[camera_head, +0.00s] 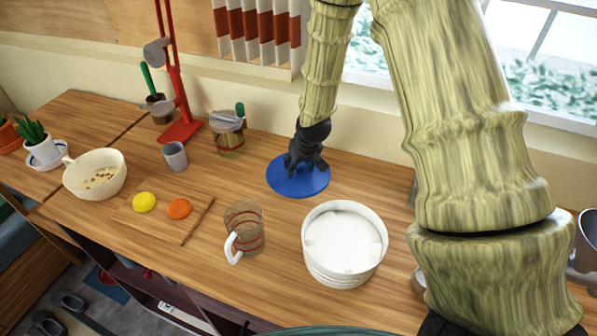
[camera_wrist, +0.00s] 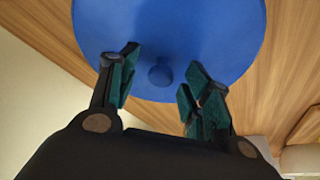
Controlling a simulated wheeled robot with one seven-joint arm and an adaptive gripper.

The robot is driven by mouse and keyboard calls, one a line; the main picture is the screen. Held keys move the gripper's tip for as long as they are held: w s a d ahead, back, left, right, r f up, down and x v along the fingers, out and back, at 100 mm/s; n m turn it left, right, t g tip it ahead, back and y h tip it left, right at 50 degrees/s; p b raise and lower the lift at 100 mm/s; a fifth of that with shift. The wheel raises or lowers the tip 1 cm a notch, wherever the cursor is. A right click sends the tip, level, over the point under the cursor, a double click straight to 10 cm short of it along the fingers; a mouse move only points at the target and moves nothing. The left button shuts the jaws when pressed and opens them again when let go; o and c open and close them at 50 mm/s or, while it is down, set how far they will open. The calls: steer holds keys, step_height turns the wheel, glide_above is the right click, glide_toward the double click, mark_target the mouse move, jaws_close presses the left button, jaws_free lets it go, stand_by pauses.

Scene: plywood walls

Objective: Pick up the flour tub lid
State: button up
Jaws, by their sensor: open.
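The flour tub lid, a round blue disc (camera_head: 283,183), lies on the wooden counter behind the white tub. It also fills the upper part of the wrist view (camera_wrist: 165,30), where its small round blue knob (camera_wrist: 160,75) shows. My gripper (camera_head: 305,165) points down over the lid, and hides part of it in the head view. In the wrist view my gripper (camera_wrist: 158,88) is open, with its green-padded fingers on either side of the knob and nothing between them touching it. The white tub (camera_head: 345,240) stands open with white flour inside.
A glass measuring jug (camera_head: 244,230) stands left of the tub. A wooden stick (camera_head: 198,221), an orange disc (camera_head: 180,209) and a yellow disc (camera_head: 144,202) lie further left, near a cream bowl (camera_head: 95,175). A red stand (camera_head: 181,130) and a jar (camera_head: 229,133) are behind.

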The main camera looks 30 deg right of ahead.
jaws_close()
steer(key=shift+r, duration=0.15)
